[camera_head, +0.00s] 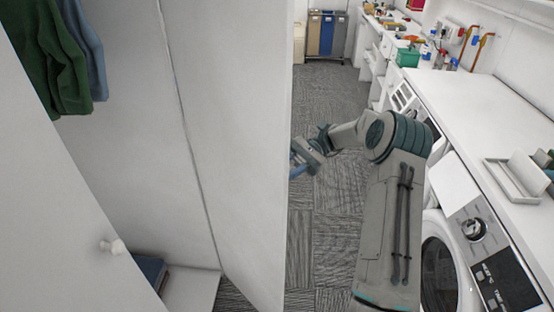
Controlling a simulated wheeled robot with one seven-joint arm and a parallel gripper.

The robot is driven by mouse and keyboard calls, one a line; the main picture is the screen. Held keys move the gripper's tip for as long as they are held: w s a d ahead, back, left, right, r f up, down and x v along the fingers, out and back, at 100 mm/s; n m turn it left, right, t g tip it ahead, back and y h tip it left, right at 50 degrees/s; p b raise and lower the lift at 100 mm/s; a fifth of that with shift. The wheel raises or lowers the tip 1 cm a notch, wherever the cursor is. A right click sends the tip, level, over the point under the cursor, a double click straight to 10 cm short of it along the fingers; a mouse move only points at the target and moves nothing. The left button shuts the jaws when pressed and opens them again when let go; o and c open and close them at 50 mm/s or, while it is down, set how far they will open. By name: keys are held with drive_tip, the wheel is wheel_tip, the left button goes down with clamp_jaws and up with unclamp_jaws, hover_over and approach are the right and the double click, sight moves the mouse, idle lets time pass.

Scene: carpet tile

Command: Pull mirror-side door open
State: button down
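A tall white door panel (235,130) stands swung out from a white wardrobe in the middle of the view. Another white door (70,205) with a round white knob (113,246) is at the lower left. I see no mirror, so I cannot tell which door is the mirror-side one. My gripper (298,158) is at the right edge of the middle panel, on its far side. The panel hides part of my fingers, so whether they are open, shut or touching it does not show.
Green and blue clothes (60,55) hang inside the wardrobe. A dark blue item (152,270) lies low inside it. A white counter (490,125) and a washing machine (460,240) line the right. Sorting bins (327,35) stand at the back. Grey carpet (330,95) is clear between.

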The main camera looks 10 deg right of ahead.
drive_tip(key=shift+w+d+n+g+h+p, duration=0.3)
drive_tip(key=shift+w+d+p, duration=0.5)
drive_tip(key=shift+d+p, duration=0.1)
drive_tip(key=c, duration=1)
unclamp_jaws()
drive_tip(key=shift+a, duration=0.1)
drive_tip(key=shift+c, duration=0.2)
